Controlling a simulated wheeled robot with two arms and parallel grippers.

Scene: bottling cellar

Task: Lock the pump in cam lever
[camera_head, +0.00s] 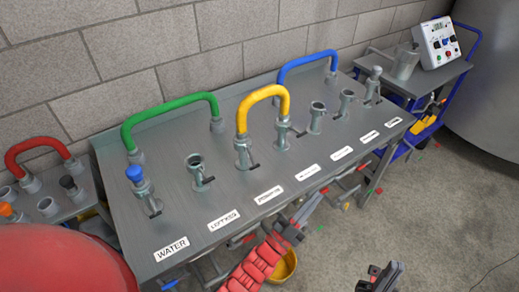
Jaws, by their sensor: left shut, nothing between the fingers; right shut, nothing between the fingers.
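The grey steel panel table (180,235) carries a row of upright ports with small dark levers at their bases. The label at the near end reads WATER (171,248); the others are too small to read surely, so I cannot tell which port is pump in. A yellow hose (263,92) bridges two middle ports. One dark lever (254,167) lies beside its left end, another (300,133) beside its right end; whether either is locked is unclear. My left gripper (299,218) is shut and empty at the table's front edge. My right gripper (381,276) is shut and empty, lower right over the floor.
A green hose (170,107) and a blue hose (307,60) arch at the panel's back. A blue-capped post (138,180) stands near WATER. A red hose (38,146) stands on a side table at left. A trolley with a control box (438,43) is at right. A yellow bucket (286,268) is below.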

